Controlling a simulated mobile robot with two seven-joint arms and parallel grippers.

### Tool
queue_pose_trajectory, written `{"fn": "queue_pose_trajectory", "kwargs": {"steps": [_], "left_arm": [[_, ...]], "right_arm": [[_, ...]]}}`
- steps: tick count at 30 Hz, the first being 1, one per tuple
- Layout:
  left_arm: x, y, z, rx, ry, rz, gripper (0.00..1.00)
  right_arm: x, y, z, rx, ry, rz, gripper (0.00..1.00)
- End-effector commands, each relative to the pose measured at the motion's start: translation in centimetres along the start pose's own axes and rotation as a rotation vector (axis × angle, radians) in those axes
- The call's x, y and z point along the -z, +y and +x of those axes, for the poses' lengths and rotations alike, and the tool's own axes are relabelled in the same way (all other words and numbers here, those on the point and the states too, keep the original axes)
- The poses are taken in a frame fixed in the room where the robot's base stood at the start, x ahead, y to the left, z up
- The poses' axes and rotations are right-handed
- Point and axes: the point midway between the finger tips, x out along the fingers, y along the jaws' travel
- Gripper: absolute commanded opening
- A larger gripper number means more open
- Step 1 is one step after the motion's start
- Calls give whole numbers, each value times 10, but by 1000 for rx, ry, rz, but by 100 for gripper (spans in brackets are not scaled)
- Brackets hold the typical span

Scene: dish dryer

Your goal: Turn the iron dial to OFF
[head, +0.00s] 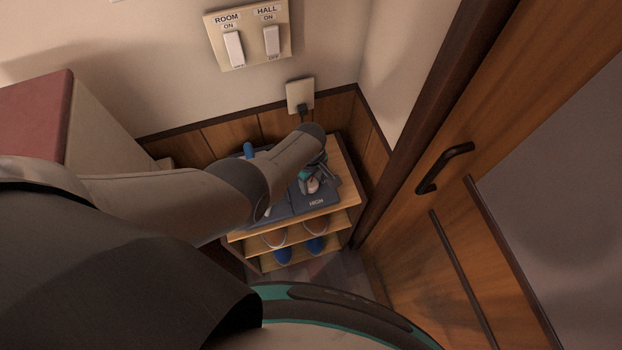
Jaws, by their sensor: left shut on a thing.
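My left arm reaches down from the left to the top of a small wooden shelf unit. My left gripper (311,180) is at a dark blue-grey panel (297,208) that bears the word HIGH near its right front corner. The gripper is shut on what appears to be the dial, a small pale knob on that panel. The gripper and arm hide most of the dial and its other labels, so I cannot read its setting. A blue upright part (248,149) shows behind my arm; I cannot tell whether it belongs to the iron. My right gripper is out of view.
The wooden shelf unit (344,181) holds blue-and-white shoes (315,243) below. A socket (300,93) with a dark plug and a switch plate (248,35) are on the wall. A wooden door (540,130) with a dark handle (444,166) stands right. A red-topped cabinet (34,113) stands left.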

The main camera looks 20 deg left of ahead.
Motion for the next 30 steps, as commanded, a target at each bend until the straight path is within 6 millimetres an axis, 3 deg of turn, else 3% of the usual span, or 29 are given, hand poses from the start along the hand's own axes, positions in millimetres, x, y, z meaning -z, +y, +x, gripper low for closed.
{"fn": "queue_pose_trajectory", "kwargs": {"steps": [15, 30], "left_arm": [[1, 1, 0, -2, 13, -438, 0], [2, 0, -1, -1, 20, -608, 0]], "right_arm": [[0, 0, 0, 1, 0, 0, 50], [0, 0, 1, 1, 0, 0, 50]]}}
